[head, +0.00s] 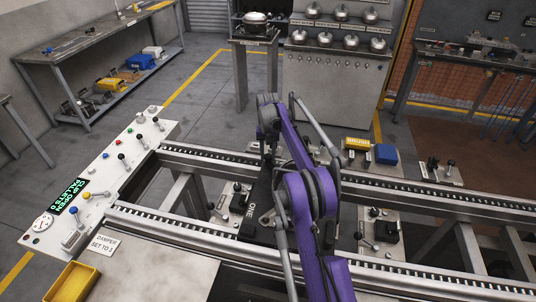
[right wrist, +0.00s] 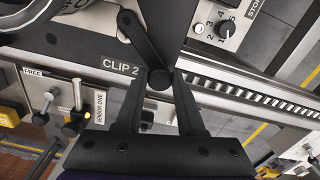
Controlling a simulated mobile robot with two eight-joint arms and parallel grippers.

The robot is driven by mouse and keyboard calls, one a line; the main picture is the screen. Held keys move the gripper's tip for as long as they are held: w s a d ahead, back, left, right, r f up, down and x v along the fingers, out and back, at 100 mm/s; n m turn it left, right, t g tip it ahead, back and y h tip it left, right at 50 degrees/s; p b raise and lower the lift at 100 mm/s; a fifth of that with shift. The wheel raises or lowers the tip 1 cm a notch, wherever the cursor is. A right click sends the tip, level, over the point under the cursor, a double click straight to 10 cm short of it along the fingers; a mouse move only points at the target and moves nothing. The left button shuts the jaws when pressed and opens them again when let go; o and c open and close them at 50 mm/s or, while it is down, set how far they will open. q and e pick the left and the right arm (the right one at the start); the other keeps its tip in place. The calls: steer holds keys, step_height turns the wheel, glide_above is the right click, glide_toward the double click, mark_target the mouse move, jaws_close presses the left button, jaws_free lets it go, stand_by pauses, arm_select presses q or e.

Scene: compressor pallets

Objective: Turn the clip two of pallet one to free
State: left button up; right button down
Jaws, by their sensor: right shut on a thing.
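The clip two lever (right wrist: 143,38) is a dark arm with a round knob, beside a plate marked CLIP 2 (right wrist: 119,67) in the right wrist view. My right gripper (right wrist: 160,79) has its two dark fingers closed around the knob at the lever's end. A FREE label (right wrist: 34,73) shows at the left of that view. In the head view, pallet one (head: 250,209) is a dark plate marked ONE between the rails, partly hidden by my purple right arm. The arm also hides the clip there. My left gripper is not in view.
Rails (head: 400,193) with rows of rollers run on both sides of the pallet. A control panel (head: 108,190) with coloured knobs and a green display stands at the left. A yellow tray (head: 72,283) and a DAMPER SET TO 2 sign (head: 104,243) are at the near left.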

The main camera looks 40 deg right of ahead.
steer(key=shift+m, duration=0.4)
steer(key=m, duration=0.3)
steer(key=shift+m, duration=0.3)
steer(key=m+p, duration=0.1)
steer(key=m, duration=0.3)
steer(key=shift+m, duration=0.4)
steer(key=c, duration=0.5)
jaws_free()
